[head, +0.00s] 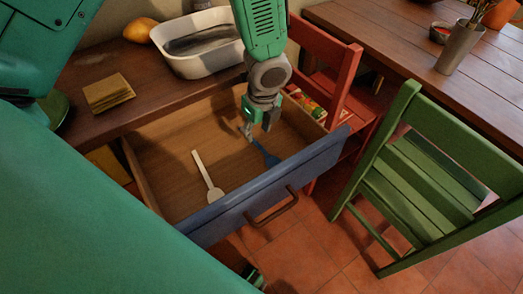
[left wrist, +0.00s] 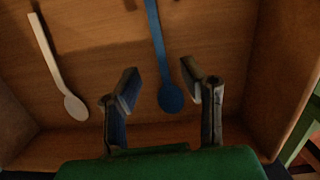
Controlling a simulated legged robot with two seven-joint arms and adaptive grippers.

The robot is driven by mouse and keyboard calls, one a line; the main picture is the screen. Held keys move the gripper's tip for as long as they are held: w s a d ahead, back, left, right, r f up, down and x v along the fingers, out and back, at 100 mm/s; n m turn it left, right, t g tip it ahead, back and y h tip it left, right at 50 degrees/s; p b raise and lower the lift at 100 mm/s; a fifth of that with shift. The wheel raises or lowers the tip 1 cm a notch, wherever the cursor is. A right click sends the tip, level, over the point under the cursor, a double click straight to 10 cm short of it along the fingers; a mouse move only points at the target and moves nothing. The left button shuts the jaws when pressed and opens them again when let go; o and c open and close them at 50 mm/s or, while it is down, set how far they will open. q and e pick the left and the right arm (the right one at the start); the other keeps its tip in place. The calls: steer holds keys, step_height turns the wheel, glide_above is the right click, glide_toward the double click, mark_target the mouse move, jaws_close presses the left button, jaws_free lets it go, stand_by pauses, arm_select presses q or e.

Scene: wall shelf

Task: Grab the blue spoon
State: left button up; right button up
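The blue spoon (head: 267,155) lies in the open drawer, partly hidden behind my gripper in the head view. In the left wrist view the blue spoon (left wrist: 171,97) has its bowl toward the camera and its handle running away. My left gripper (head: 258,131) is over the drawer, pointing down. In the left wrist view the left gripper (left wrist: 160,84) is open, with one finger on either side of the spoon near its bowl. Nothing is held. I cannot tell how high the fingertips are above the spoon.
A white spoon (head: 208,178) lies left of the blue one in the drawer. The drawer's blue front (head: 232,208) and wooden sides surround both. A white basin (head: 198,62) stands on the counter behind. Red (head: 330,60) and green (head: 420,190) chairs stand right.

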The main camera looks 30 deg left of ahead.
mark_target(261, 147)
arm_select(q)
steer(key=shift+d+f, duration=0.3)
steer(key=shift+d, duration=0.3)
steer(key=shift+d+f, duration=0.25)
steer(key=shift+f, duration=0.05)
steer(key=shift+s+d+f+b, duration=0.1)
steer(key=shift+f+b, duration=0.25)
steer(key=shift+f, duration=0.3)
steer(key=shift+s+d+f+b, duration=0.1)
steer(key=shift+f+b, duration=0.2)
steer(key=shift+f, duration=0.3)
steer(key=shift+w+a+f, duration=0.1)
steer(key=shift+a+f, duration=0.25)
steer(key=shift+f, duration=0.2)
steer(key=shift+w+a+f, duration=0.1)
steer(key=shift+a+f, duration=0.2)
steer(key=shift+f, duration=0.2)
steer(key=shift+s+a, duration=0.15)
steer(key=shift+a, duration=0.05)
steer(key=shift+d, duration=0.25)
jaws_close()
steer(key=shift+d+r, duration=0.15)
steer(key=shift+d, duration=0.15)
steer(key=shift+a, duration=0.1)
arm_select(e)
steer(key=shift+d+f, duration=0.35)
steer(key=shift+f, duration=0.2)
steer(key=shift+d+f, duration=0.3)
steer(key=shift+f, duration=0.25)
